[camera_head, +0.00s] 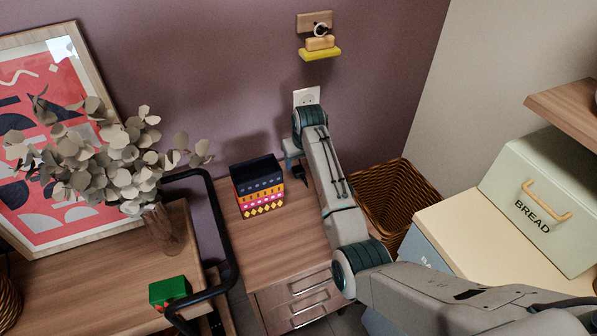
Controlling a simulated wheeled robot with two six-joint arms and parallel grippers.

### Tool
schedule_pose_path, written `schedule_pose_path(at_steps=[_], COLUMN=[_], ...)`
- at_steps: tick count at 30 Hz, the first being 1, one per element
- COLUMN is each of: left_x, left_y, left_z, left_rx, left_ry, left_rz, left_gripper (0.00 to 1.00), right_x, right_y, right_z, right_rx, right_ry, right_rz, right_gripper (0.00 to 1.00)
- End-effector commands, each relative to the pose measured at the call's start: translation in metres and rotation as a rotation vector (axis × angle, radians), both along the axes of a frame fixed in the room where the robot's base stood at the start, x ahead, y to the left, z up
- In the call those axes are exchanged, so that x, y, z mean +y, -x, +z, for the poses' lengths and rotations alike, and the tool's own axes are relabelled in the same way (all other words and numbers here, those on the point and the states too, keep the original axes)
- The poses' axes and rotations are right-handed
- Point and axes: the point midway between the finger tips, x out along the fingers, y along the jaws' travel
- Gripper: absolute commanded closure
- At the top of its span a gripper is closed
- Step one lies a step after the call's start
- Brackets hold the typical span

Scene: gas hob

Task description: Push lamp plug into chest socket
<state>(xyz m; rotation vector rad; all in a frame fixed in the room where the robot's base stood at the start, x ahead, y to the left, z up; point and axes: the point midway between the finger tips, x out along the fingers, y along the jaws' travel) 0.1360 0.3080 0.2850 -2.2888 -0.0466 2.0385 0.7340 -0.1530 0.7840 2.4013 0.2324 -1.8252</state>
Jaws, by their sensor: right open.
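The white wall socket (306,96) sits on the purple wall above the wooden chest (290,250). My right arm reaches in from the lower right, and its wrist covers the area just below the socket. My right gripper (295,172) points down over the back of the chest top, open and partly hidden by its own wrist. It is to the right of the patterned box and below the socket. I cannot make out the lamp plug or its cord. My left gripper is out of view.
A dark patterned box (258,188) stands on the chest. A wicker basket (393,200) is right of it. A bread bin (540,205) stands further right. A vase with leaves (160,230), a green block (169,291) and a black bent tube (222,225) are left. A wall hook holder (319,45) hangs above.

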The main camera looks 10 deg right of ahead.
Motion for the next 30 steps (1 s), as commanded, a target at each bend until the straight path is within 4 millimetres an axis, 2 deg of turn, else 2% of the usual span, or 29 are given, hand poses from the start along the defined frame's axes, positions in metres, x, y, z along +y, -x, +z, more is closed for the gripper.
schedule_pose_path(at_steps=[5,12,24,26,30], left_x=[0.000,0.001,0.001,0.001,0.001], left_y=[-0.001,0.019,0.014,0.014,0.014], left_z=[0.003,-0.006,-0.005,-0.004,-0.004], left_rx=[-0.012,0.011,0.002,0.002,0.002], left_ry=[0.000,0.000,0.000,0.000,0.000], left_rz=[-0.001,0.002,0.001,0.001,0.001], left_gripper=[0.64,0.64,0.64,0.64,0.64], right_x=[-0.002,-0.001,-0.001,-0.001,-0.001], right_y=[-0.006,-0.015,-0.016,-0.016,-0.016], right_z=[-0.015,-0.045,-0.049,-0.049,-0.049], right_rx=[0.003,0.003,0.000,0.000,0.000], right_ry=[0.002,0.002,0.000,0.000,0.000], right_rz=[0.000,0.000,0.000,0.000,0.000], right_gripper=[0.42,0.42,0.42,0.50,0.77])
